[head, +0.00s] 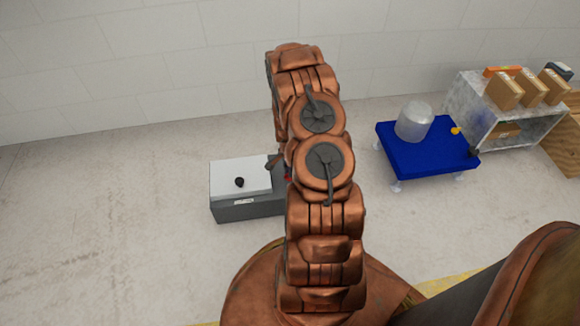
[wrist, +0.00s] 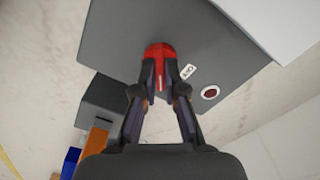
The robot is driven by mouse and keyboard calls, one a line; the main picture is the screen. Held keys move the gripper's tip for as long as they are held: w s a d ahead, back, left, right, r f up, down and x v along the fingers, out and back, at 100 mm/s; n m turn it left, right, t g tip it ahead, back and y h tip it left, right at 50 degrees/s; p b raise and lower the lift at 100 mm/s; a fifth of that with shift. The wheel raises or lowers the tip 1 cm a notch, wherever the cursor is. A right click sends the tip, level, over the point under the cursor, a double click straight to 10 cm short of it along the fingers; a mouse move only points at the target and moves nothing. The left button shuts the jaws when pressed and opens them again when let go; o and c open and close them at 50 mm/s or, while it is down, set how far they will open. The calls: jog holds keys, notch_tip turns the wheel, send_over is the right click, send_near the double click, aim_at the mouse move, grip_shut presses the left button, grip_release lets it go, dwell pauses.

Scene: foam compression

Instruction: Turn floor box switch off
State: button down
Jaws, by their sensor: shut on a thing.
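The floor box (head: 247,208) is grey with a white top (head: 228,177) and stands on the floor left of my arm in the head view. In the wrist view its grey face (wrist: 130,40) fills the upper middle. A red switch (wrist: 160,52) sits on that face, between the fingertips of my gripper (wrist: 160,84). My gripper is shut on the red switch. A small label (wrist: 187,71) is beside the switch. In the head view my arm hides most of the gripper and the switch.
A black knob (head: 239,182) is on the box's white top. A dark red round part (wrist: 210,93) is on the grey face. A blue cart (head: 400,155) with a translucent container (head: 414,121) and a shelf (head: 470,100) with cartons stand at right. Floor at left is clear.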

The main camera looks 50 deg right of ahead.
jog(key=n+p, duration=0.2)
jog(key=n, duration=0.1)
jog(key=n+p, duration=0.2)
jog(key=n, duration=0.1)
jog(key=shift+s+a+r, duration=0.15)
jog(key=shift+s, duration=0.05)
jog(key=shift+n+p, duration=1.15)
jog(key=shift+n, duration=1.35)
jog(key=shift+f, duration=0.2)
jog(key=c, duration=1.2)
grip_release()
jog(key=shift+c, duration=0.2)
jog(key=shift+w, duration=0.1)
jog(key=shift+r, duration=0.15)
jog(key=shift+r, duration=0.25)
notch_tip(320, 180, up, 11)
jog(key=shift+r, duration=0.15)
jog(key=shift+r, duration=0.1)
